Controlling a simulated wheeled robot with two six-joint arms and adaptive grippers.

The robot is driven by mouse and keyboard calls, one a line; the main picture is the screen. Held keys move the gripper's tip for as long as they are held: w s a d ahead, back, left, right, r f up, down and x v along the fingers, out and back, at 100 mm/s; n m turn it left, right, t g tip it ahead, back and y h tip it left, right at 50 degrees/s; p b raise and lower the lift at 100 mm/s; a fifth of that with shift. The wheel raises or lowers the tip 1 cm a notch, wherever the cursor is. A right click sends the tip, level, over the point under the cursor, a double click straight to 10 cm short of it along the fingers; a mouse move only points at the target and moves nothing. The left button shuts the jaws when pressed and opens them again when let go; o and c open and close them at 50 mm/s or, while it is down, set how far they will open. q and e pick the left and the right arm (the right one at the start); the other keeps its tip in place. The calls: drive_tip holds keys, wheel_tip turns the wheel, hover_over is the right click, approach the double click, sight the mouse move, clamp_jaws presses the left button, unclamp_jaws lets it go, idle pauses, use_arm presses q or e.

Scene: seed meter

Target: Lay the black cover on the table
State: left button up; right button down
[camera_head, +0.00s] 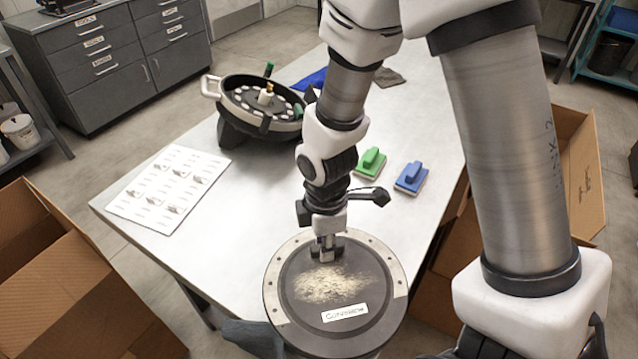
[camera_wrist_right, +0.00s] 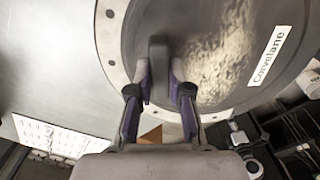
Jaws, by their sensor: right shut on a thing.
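The black cover (camera_head: 310,313) is a round dark disc with a pale, bolt-holed rim, a patch of beige dust or grain and a white label. It is at the bottom middle of the head view, in front of the table's near end (camera_head: 230,270). My right gripper (camera_head: 327,250) is shut on a small grip near the cover's far edge. In the right wrist view the fingers (camera_wrist_right: 160,88) close around that dark grip, with the cover (camera_wrist_right: 200,50) behind. I cannot tell whether the cover touches anything below.
A round open seed meter (camera_head: 232,98) stands at the table's far left. A printed sheet (camera_head: 170,188) lies at the left edge. A green block (camera_head: 370,162) and a blue block (camera_head: 411,178) lie right of my arm. Cardboard boxes flank the table. Bare tabletop lies left of the cover.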

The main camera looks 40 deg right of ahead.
drive_tip(key=w+d, duration=0.1)
drive_tip(key=w, duration=0.2)
drive_tip(key=w+d+f+p, duration=0.1)
drive_tip(key=w, duration=0.3)
drive_tip(key=w+d+p, duration=0.1)
drive_tip(key=w, duration=0.2)
drive_tip(key=shift+w+d+f, duration=0.2)
drive_tip(key=shift+d, duration=0.05)
wheel_tip(320, 180, down, 3)
drive_tip(key=shift+d+f+p, duration=0.1)
drive_tip(key=shift+f+p, duration=0.1)
drive_tip(key=shift+p, duration=0.35)
drive_tip(key=shift+f, duration=0.1)
drive_tip(key=c, duration=1.1)
unclamp_jaws()
wheel_tip(320, 180, up, 12)
drive_tip(key=b, duration=0.1)
drive_tip(key=shift+b, duration=0.4)
